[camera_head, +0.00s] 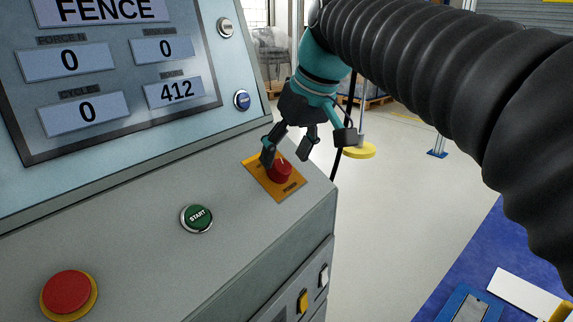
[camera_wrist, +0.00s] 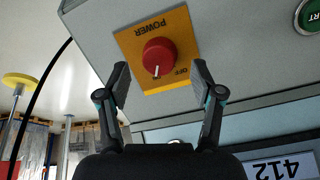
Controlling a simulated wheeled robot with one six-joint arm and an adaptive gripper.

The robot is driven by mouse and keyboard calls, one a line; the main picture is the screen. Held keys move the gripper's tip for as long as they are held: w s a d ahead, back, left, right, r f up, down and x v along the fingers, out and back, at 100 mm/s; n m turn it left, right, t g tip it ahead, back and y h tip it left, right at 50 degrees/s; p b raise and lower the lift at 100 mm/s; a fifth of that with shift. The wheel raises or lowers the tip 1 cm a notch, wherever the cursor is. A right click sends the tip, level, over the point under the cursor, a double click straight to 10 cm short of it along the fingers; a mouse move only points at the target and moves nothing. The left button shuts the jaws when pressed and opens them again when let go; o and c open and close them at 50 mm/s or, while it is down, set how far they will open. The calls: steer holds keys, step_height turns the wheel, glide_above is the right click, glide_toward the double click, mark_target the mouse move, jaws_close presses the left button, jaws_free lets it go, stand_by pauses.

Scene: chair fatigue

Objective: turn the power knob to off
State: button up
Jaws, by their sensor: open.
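The red power knob (camera_head: 281,172) sits on a yellow plate (camera_head: 291,190) at the right end of the sloped console. In the wrist view the knob (camera_wrist: 158,53) shows a white pointer line toward the bottom of the picture. The plate (camera_wrist: 182,32) carries upside-down POWER lettering, and OFF lies to the lower right of the knob. My gripper (camera_head: 286,156) is just above the knob. In the wrist view its open fingers (camera_wrist: 161,76) stand to the left and right of the knob, with visible gaps and nothing held.
A green START button (camera_head: 197,218) and a red mushroom button (camera_head: 69,293) are on the same panel. The display (camera_head: 115,80) reads FENCE and 412. A blue button (camera_head: 242,100) is beside it. Open floor lies right of the console; a yellow disc on a pole (camera_head: 360,151) stands there.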

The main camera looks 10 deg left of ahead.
mark_target(280, 170)
steer(key=shift+x, duration=1.25)
steer(key=c, duration=1.1)
steer(key=shift+c, duration=0.2)
steer(key=n+t+b, duration=0.1)
steer(key=n, duration=0.4)
steer(key=shift+s+f+b, duration=0.1)
steer(key=shift+s+b, duration=0.05)
steer(key=shift+b, duration=0.15)
steer(key=n+t+b, duration=0.1)
steer(key=n+b, duration=0.1)
steer(key=n, duration=0.4)
steer(key=shift+s, duration=0.1)
steer(key=shift+n, duration=0.3)
